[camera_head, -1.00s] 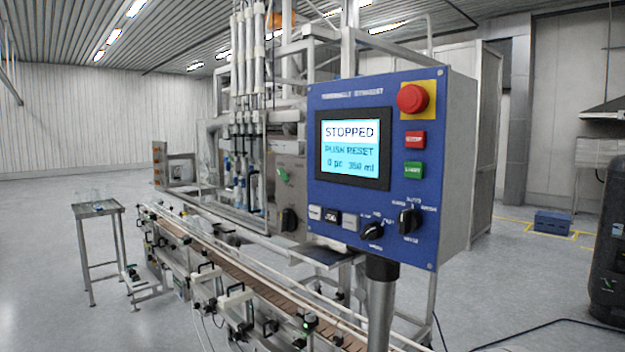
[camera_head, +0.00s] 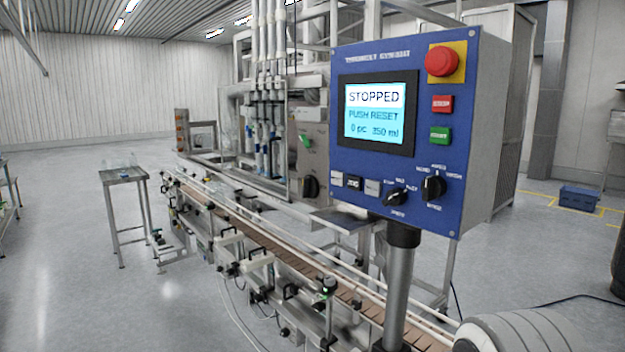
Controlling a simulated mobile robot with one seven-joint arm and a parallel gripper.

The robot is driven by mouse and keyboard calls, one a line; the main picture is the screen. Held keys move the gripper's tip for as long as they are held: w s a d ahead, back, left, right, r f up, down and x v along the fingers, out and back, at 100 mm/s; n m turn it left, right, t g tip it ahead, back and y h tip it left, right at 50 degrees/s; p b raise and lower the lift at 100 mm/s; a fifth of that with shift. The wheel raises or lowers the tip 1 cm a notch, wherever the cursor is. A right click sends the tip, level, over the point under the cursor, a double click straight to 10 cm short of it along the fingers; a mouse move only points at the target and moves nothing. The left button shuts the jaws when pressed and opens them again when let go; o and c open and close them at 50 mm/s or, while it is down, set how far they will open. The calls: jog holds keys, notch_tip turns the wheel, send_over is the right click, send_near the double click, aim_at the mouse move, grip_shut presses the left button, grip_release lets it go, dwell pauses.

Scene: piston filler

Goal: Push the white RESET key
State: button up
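The blue control panel (camera_head: 350,60) stands on a grey post at the right of the filling machine. Its screen (camera_head: 375,113) reads STOPPED, PUSH RESET, 0 pc, 350 ml. Below the screen is a row of small keys: a white key (camera_head: 336,178), a black key (camera_head: 353,183) and a whitish-grey key (camera_head: 372,187). Their labels are too small to read, so I cannot tell which is RESET. My gripper is not in view; a ribbed white part at the lower right edge seems to be of my arm.
The panel also carries a red mushroom button (camera_head: 441,60), a red key (camera_head: 442,104), a green key (camera_head: 440,135) and two black rotary knobs (camera_head: 396,197) (camera_head: 433,187). A conveyor (camera_head: 290,262) runs below the panel. A small table (camera_head: 124,176) stands left.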

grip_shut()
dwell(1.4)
